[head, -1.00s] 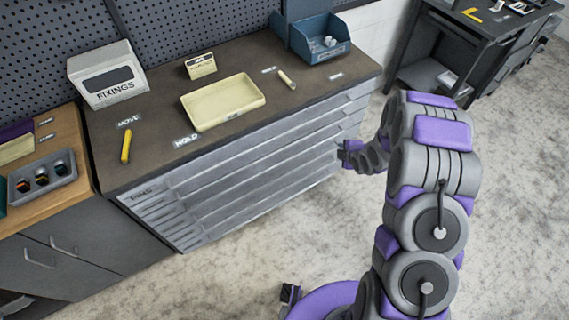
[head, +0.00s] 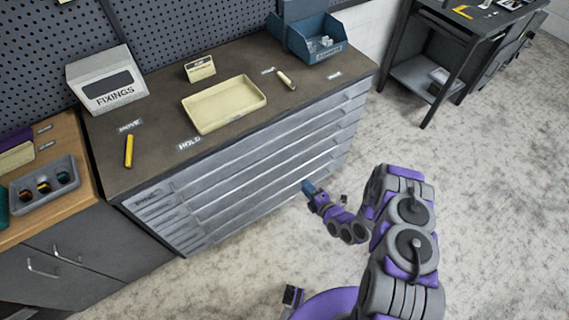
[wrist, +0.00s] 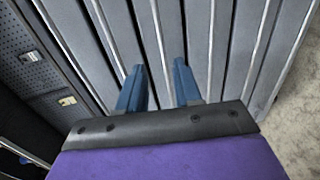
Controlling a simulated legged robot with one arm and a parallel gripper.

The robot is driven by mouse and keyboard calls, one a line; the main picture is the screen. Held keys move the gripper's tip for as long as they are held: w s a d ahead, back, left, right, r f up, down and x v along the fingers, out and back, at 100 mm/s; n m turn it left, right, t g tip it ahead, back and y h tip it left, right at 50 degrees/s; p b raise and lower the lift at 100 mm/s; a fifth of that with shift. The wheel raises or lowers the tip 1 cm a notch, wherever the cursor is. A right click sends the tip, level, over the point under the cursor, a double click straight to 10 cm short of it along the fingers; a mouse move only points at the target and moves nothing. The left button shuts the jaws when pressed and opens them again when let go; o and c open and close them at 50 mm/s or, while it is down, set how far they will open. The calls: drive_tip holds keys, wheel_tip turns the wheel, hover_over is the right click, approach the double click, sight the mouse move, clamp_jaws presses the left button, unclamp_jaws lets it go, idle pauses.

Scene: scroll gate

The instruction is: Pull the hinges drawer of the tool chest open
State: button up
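The grey tool chest (head: 250,185) has several wide, shallow drawers stacked in its front. All look shut, with long pale lips along them. A small label strip sits at the front's upper left; I cannot read which drawer is hinges. My gripper (head: 308,187) is in front of the chest's lower right part, its blue fingers toward the drawers. In the wrist view the two blue fingertips (wrist: 160,72) are apart, with a drawer lip running between them in the picture. Nothing is held, and I cannot tell whether the fingers touch the front.
On the chest top are a FIXINGS box (head: 106,84), a cream tray (head: 224,104), a yellow marker (head: 129,150) and a blue bin (head: 318,42). A wooden-topped bench (head: 75,205) adjoins on the left. A dark table (head: 455,25) stands at back right. The floor in front is clear.

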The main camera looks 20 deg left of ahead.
sight(283, 163)
drive_tip(key=b+x, duration=0.4)
drive_tip(key=x, duration=1.3)
drive_tip(key=shift+a+f, duration=0.2)
clamp_jaws()
